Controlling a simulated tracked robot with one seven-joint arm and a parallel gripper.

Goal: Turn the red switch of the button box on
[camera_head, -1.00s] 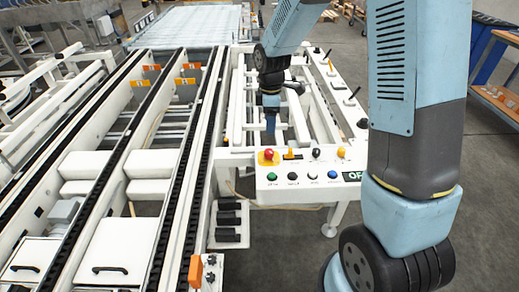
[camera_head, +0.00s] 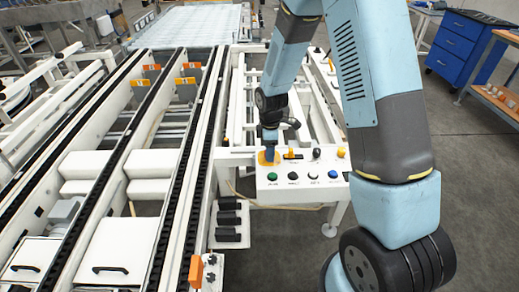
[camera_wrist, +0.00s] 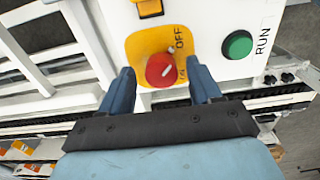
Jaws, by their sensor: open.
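The button box (camera_head: 262,190) is a white panel at the front end of the frame in the head view. In the wrist view its red switch (camera_wrist: 161,70) sits on a yellow plate (camera_wrist: 137,45) marked OFF at the upper right; the lower marking is partly hidden. A light pointer line on the red knob points toward OFF. My gripper (camera_wrist: 160,88) is open, its two blue fingers standing on either side of the red switch, with gaps showing. In the head view my gripper (camera_head: 270,152) is over the yellow plate and hides the red switch.
A green RUN button (camera_wrist: 238,45) is close to the right finger in the wrist view. Black, white and blue buttons, an orange switch (camera_head: 292,154) and a yellow knob (camera_head: 341,152) share the panel. Conveyor rails (camera_head: 170,170) run along the left.

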